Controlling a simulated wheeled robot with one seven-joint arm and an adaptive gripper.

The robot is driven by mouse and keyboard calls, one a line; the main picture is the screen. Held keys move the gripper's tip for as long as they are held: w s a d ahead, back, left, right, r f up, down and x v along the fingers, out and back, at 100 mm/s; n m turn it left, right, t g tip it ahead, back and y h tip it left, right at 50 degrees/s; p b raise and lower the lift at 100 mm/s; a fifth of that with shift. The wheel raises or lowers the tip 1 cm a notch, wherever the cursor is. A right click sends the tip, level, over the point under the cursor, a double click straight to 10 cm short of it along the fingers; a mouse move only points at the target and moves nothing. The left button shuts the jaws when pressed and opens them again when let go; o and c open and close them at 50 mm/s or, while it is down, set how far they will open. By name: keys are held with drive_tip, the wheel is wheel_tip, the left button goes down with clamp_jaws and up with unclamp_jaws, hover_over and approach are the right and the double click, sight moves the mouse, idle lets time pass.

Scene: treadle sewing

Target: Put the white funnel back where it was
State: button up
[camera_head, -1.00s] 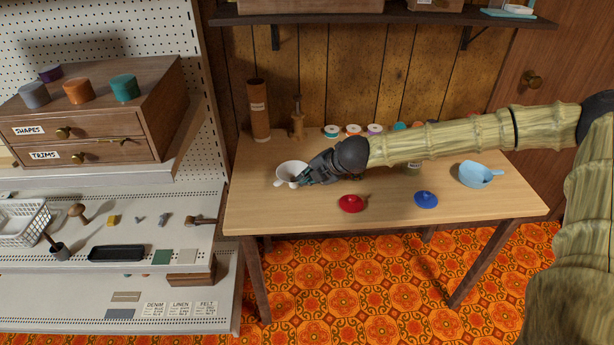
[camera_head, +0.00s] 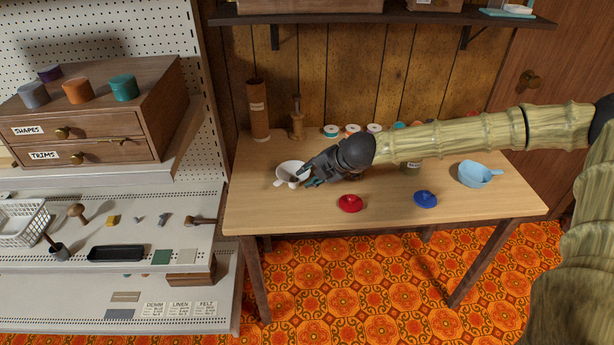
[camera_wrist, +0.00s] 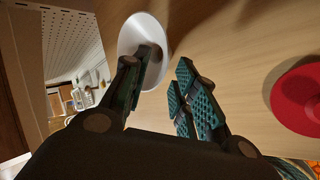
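The white funnel (camera_head: 289,172) sits on the left part of the wooden table, wide mouth up, with a small tab at its front. In the wrist view, the white funnel (camera_wrist: 128,38) is just beyond the fingertips. My gripper (camera_head: 309,177) is close to the funnel's right side, low over the table. In the wrist view, my gripper (camera_wrist: 166,78) has its fingers apart with nothing between them. The left finger overlaps part of the funnel in that view; I cannot tell whether it touches.
A red lid-like piece (camera_head: 350,203), a blue one (camera_head: 425,199) and a light blue scoop (camera_head: 479,174) lie on the table (camera_head: 270,215). A brown cylinder (camera_head: 258,110), a wooden stand (camera_head: 297,120) and several spools line the back. A pegboard shelf stands left.

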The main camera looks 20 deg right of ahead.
drive_tip(key=v, duration=1)
drive_tip(key=shift+f, duration=0.1)
